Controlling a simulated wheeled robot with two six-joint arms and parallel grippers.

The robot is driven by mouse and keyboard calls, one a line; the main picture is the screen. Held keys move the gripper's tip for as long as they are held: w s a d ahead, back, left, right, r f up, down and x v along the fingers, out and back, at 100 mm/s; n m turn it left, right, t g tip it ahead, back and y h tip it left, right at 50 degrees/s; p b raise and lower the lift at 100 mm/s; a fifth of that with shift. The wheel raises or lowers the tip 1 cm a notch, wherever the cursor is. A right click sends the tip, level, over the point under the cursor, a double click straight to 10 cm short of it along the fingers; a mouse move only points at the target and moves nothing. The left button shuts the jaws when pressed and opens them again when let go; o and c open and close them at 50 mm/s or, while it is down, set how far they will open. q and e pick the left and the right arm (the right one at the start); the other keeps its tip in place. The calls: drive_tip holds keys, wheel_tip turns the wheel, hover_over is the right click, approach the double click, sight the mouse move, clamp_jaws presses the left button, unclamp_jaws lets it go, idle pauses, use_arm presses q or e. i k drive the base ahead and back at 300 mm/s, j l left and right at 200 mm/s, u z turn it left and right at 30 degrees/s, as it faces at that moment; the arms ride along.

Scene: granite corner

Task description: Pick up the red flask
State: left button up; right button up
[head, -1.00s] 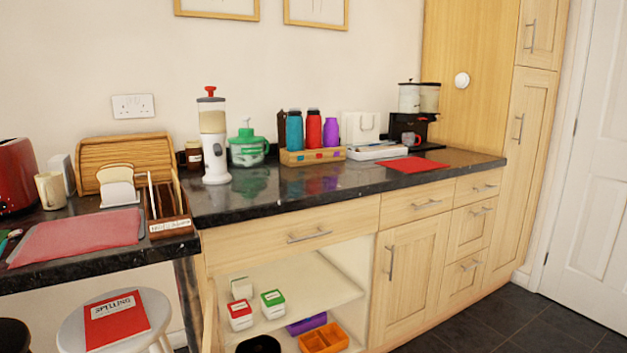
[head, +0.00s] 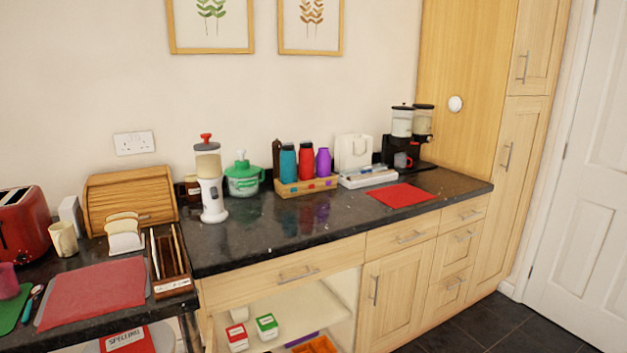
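The red flask (head: 306,161) stands upright in a low wooden crate (head: 290,190) near the back of the dark granite counter. A teal flask (head: 288,163) stands just to its left and a purple flask (head: 323,162) just to its right. A brown item (head: 277,158) shows at the crate's left end. The lower part of the red flask is hidden behind the crate's front wall. Neither of my grippers is in the head view.
A green-lidded pot (head: 243,178) and a white dispenser with a red top (head: 210,185) stand left of the crate. A white tray (head: 369,178) and a red mat (head: 402,195) lie to its right. The counter (head: 290,228) in front of the crate is clear.

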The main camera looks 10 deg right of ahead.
sight(306, 155)
drive_tip(key=i+l, duration=0.1)
drive_tip(key=l, duration=0.45)
drive_tip(key=i+l+u, duration=0.1)
drive_tip(key=l, duration=0.45)
drive_tip(key=i+l, duration=0.1)
drive_tip(key=l, duration=0.45)
drive_tip(key=i+l, duration=0.1)
drive_tip(key=l, duration=0.45)
drive_tip(key=u, duration=0.05)
